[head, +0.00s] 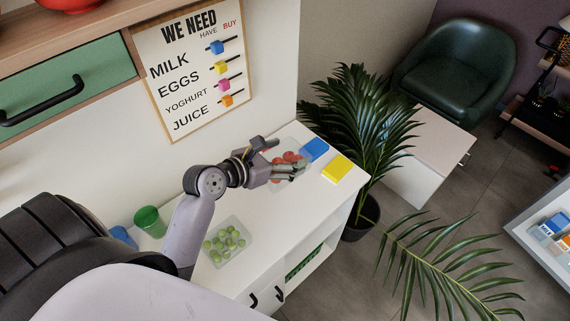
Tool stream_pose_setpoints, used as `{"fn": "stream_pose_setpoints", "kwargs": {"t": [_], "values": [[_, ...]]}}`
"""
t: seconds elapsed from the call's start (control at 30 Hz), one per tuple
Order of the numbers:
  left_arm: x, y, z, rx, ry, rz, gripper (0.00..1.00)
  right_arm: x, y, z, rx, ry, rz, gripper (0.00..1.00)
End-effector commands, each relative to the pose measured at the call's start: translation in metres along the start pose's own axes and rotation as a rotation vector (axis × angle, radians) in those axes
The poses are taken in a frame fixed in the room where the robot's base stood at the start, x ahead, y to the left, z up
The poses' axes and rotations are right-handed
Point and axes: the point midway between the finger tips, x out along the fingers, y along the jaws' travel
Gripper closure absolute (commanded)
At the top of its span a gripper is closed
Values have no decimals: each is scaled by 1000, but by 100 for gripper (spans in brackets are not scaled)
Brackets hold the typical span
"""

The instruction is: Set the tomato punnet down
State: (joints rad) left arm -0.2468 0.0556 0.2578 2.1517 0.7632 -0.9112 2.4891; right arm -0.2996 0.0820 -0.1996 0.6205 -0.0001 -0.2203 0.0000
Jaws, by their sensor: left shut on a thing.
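The tomato punnet (280,181) is a clear tray with red tomatoes, near the far end of the white counter (275,222). My left gripper (297,167) reaches over it from the left and is shut on it. The fingers and wrist hide part of the punnet. I cannot tell whether its base touches the counter. My right gripper is not in the head view.
A blue block (315,149) and a yellow block (337,168) lie just beyond the punnet, near the counter's end. A punnet of green fruit (225,243) and a green cup (150,221) stand nearer me. A plant (365,135) borders the counter's end.

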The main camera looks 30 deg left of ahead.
Motion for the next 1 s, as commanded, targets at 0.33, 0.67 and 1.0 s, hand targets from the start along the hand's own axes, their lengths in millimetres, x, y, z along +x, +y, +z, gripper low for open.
{"fn": "stream_pose_setpoints", "kwargs": {"t": [0.33, 0.67, 1.0], "values": [[-5, 0, 12, 5, -3, -7, 64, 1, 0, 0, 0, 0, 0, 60], [-18, -22, 14, 99, -26, -215, 64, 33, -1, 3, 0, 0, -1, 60], [-50, -61, 14, 211, -11, -494, 64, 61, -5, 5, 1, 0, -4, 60]]}}
